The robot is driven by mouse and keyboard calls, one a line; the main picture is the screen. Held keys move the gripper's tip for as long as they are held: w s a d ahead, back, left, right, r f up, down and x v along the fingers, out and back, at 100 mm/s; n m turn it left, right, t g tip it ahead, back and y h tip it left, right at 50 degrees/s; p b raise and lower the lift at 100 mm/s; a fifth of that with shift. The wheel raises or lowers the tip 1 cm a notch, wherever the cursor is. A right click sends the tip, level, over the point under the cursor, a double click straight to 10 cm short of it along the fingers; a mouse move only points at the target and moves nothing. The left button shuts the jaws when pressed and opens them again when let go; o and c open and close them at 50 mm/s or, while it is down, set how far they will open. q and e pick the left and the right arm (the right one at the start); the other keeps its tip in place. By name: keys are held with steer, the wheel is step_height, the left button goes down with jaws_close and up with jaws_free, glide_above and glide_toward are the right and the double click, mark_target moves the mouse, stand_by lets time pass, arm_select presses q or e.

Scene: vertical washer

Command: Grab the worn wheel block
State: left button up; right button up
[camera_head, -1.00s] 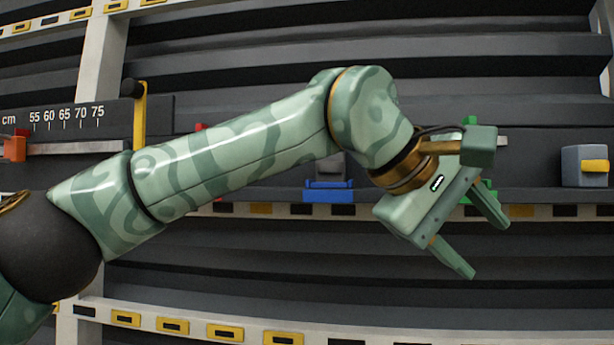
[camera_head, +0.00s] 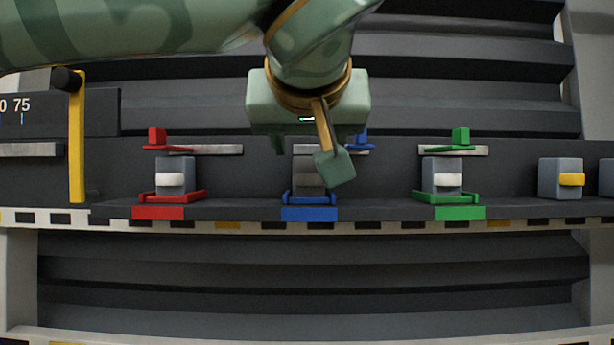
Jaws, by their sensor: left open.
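A grey block with a dark, dull wheel (camera_head: 308,178) sits in the blue holder (camera_head: 309,213) at the middle of the shelf. It looks like the worn wheel block, since the blocks in the red and green holders have white wheels. My left gripper (camera_head: 317,143) is open, above and in front of the blue holder, fingers pointing away from me and down. It appears empty and apart from the block. My right gripper is not in view.
The red holder (camera_head: 158,213) and green holder (camera_head: 460,213) each carry a white-wheeled block. A block with a yellow wheel (camera_head: 571,180) stands at the right. A yellow lever (camera_head: 77,145) stands upright at the left beside the scale. Shelf between holders is clear.

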mark_target(309, 173)
arm_select(q)
steer(key=shift+w+d+f, duration=0.1)
steer(key=shift+w+f, duration=0.05)
steer(key=shift+w, duration=0.3)
steer(key=x, duration=0.2)
steer(key=p+x, duration=0.1)
steer(key=x, duration=0.2)
steer(key=shift+w+r+p, duration=0.1)
steer(key=shift+r+p, duration=0.15)
steer(key=shift+p, duration=0.05)
steer(key=shift+s, duration=0.25)
steer(key=shift+c, duration=1.2)
steer(key=c, duration=0.5)
steer(key=shift+c, duration=0.2)
steer(key=shift+r, duration=0.1)
